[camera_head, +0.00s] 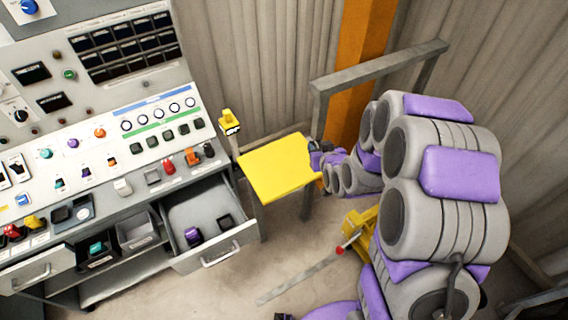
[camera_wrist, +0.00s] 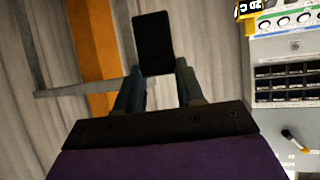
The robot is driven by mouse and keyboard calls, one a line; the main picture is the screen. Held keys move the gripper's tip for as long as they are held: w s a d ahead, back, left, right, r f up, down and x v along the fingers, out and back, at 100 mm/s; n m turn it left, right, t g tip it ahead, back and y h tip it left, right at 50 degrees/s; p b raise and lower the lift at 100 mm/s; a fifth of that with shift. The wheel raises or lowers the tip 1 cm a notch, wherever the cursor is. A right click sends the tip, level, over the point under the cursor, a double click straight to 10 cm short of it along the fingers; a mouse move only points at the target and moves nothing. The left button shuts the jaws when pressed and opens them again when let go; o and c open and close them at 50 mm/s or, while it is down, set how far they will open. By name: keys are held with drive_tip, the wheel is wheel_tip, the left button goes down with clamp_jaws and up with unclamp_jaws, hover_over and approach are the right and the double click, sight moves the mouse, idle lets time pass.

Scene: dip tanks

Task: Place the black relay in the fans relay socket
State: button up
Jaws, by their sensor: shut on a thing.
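My gripper (camera_wrist: 160,80) is shut on a black relay (camera_wrist: 153,40), which shows in the wrist view as a dark block standing out past the fingertips. In the head view my gripper (camera_head: 320,155) is at the right edge of a yellow plate, apart from the console, and the held relay cannot be made out there. The console panel (camera_head: 105,155) carries a row of dark square sockets (camera_head: 153,142) under a green strip. Its labels are too small to read, so I cannot tell which socket is the fans one.
The yellow plate (camera_head: 272,168) lies between my gripper and the console. A grey rail frame (camera_head: 380,66) stands behind my arm. An open drawer (camera_head: 240,235) holds a purple block (camera_head: 192,236) and a dark one (camera_head: 225,221). A yellow tagged post (camera_head: 230,122) stands at the console's right edge.

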drive_tip(key=s+a+f+n+g+y, duration=0.25)
drive_tip(key=s+a+f+n, duration=0.2)
drive_tip(key=a+f, duration=0.55)
drive_tip(key=b, duration=0.3)
hover_over(292, 164)
drive_tip(key=f, duration=0.1)
drive_tip(key=shift+m+t+y, duration=0.45)
drive_tip(key=shift+f+b, duration=0.6)
drive_tip(key=shift+f, duration=1.55)
drive_tip(key=shift+r, duration=0.15)
drive_tip(key=o, duration=1.1)
drive_tip(key=p+v, duration=0.2)
drive_tip(key=v, duration=1)
drive_tip(key=shift+w+d, duration=0.1)
drive_tip(key=shift+d, duration=0.05)
drive_tip(key=shift+r, duration=0.1)
